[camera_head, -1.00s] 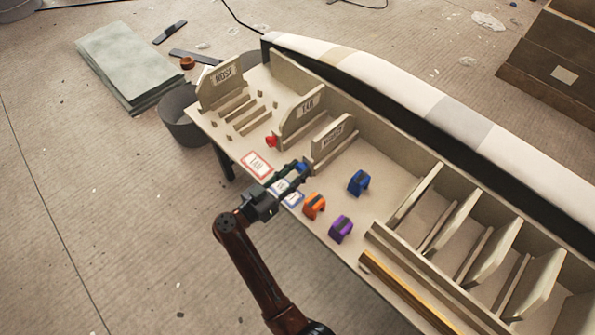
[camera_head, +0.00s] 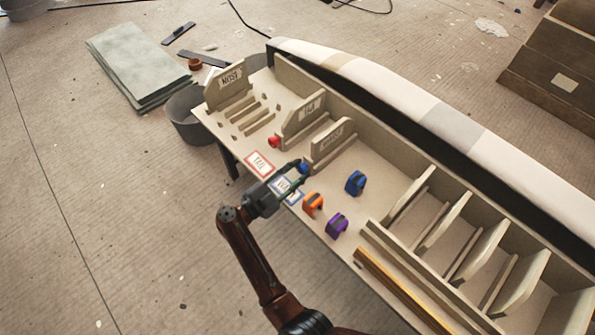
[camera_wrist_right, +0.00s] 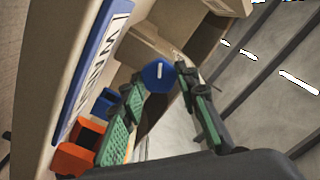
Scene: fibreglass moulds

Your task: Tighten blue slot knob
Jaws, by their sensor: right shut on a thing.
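The blue slot knob (camera_head: 303,167) is at the tips of my right gripper (camera_head: 294,173), over the near edge of the workbench. In the right wrist view the knob (camera_wrist_right: 158,74) is a blue faceted disc with a white slot line on its face. The fingers of my right gripper (camera_wrist_right: 165,88), with green pads, are on both sides of it and shut on it. What is behind the knob is hidden, so I cannot tell whether it touches a mount. My left gripper is in neither view.
A red knob (camera_head: 274,142) is by the labelled dividers. Blue (camera_head: 355,183), orange (camera_head: 312,205) and purple (camera_head: 336,225) blocks stand right of the gripper. A red-bordered card (camera_head: 260,164) lies left of it. Slatted racks (camera_head: 432,220) fill the bench's right part.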

